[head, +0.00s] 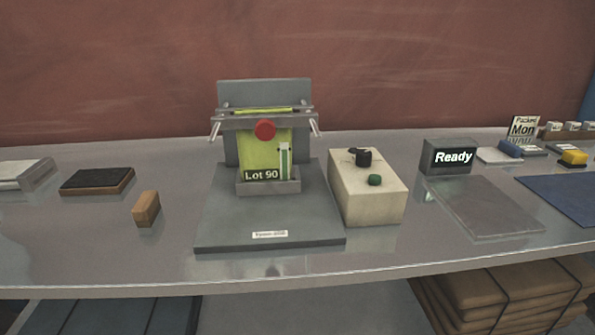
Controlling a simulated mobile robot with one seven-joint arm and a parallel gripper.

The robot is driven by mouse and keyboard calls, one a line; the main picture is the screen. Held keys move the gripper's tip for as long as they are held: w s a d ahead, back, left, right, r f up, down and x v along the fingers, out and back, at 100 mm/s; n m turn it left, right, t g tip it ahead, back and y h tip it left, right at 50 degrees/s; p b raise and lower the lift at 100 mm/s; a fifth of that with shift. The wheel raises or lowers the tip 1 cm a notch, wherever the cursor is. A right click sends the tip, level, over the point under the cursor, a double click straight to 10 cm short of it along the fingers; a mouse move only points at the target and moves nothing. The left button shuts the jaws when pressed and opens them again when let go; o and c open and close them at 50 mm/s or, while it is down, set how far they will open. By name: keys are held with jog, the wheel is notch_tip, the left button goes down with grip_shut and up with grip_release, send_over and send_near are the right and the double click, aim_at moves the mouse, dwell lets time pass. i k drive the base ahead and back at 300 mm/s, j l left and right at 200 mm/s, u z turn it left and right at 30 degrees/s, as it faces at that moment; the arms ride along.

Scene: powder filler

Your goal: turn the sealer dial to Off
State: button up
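The sealer dial (364,158) is a small black knob on the top of a cream box (381,205), just right of the grey sealer. Dark marks lie beside the knob, but I cannot read its setting. A green round button (375,180) sits in front of the dial on the same box. The grey sealer (222,233) holds a yellow-green pouch (251,150) marked "Lot 90", with a red knob (265,129) on its bar. My gripper is not in the head view.
A dark sign box (447,157) reading "Ready" stands right of the cream box, with a clear grey mat (485,207) in front. A wooden block (146,209) and a dark pad (97,181) lie to the left. The table's front strip is clear.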

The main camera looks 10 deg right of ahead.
aim_at(363, 157)
jog(key=z, duration=0.7)
jog(key=i+j+z, duration=0.1)
jog(key=z, duration=0.4)
jog(key=i+j+z, duration=0.15)
jog(key=z, duration=0.3)
jog(key=i+j, duration=0.1)
jog(key=j, duration=0.15)
